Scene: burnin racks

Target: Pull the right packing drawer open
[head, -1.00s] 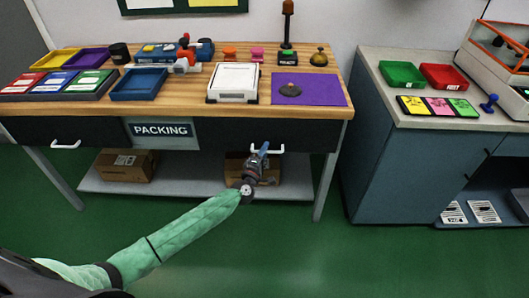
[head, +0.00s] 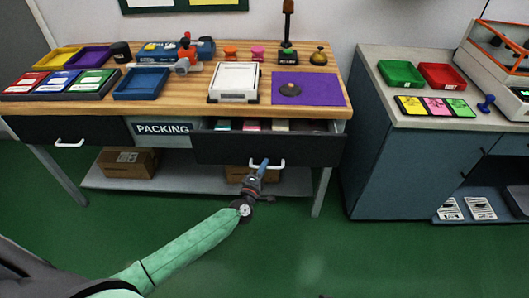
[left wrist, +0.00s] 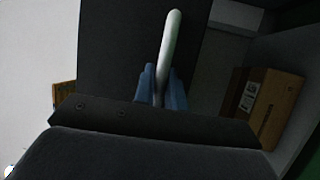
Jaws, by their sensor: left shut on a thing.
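The right packing drawer (head: 225,148) has a dark front and a white bar handle (head: 281,163). It stands pulled out from under the packing table (head: 60,105), and several coloured items show inside it. My left gripper (head: 263,165) is at the left part of the handle, its blue fingers shut on it. In the left wrist view the white handle (left wrist: 168,50) runs between the two blue fingers (left wrist: 161,88), with the dark drawer front behind. My right gripper is not in view.
The left packing drawer (head: 30,129) is closed. Cardboard boxes (head: 127,162) stand on the lower shelf (head: 200,180). A blue-grey cabinet (head: 400,170) stands to the right of the table. The green floor in front is clear.

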